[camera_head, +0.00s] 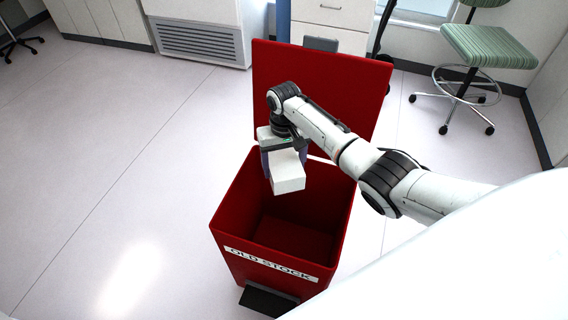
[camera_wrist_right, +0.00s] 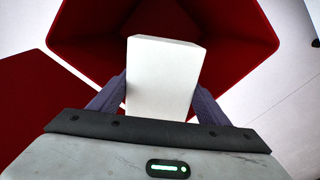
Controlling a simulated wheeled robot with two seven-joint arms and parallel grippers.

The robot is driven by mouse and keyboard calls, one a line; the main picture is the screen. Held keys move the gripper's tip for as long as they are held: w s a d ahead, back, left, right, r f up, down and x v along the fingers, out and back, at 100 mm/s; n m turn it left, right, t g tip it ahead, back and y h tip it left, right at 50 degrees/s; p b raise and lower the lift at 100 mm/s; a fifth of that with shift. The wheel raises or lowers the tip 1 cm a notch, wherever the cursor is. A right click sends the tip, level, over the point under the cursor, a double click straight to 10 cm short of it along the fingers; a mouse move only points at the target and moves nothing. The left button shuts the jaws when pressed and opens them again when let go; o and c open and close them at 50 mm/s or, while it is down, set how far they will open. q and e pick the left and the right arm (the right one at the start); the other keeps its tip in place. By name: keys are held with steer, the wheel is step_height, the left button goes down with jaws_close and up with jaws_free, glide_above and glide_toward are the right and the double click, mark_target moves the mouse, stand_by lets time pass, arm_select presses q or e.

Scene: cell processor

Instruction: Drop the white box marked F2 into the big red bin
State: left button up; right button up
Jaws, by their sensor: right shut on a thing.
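The white box (camera_head: 287,172) is in my right gripper (camera_head: 283,165), over the open mouth of the big red bin (camera_head: 228,205). No F2 mark is readable on the faces that show. In the right wrist view the white box (camera_wrist_right: 161,78) sits between the two dark fingers of my right gripper (camera_wrist_right: 160,95), with the red bin (camera_wrist_right: 85,22) behind it. The gripper is shut on the box. The bin's lid (camera_head: 325,75) stands open at the back, and its front label reads OLD STOCK. My left gripper is not in view.
The bin has a dark pedal (camera_head: 268,301) at its front foot. A green stool (camera_head: 487,47) stands at the far right and white cabinets (camera_head: 333,14) line the back. The pale floor left of the bin is clear.

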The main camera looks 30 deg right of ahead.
mark_target(284, 162)
steer(key=shift+s, duration=0.1)
steer(key=o, duration=1.6)
step_height(284, 162, up, 10)
steer(key=shift+r+p, duration=0.2)
steer(key=shift+p, duration=0.8)
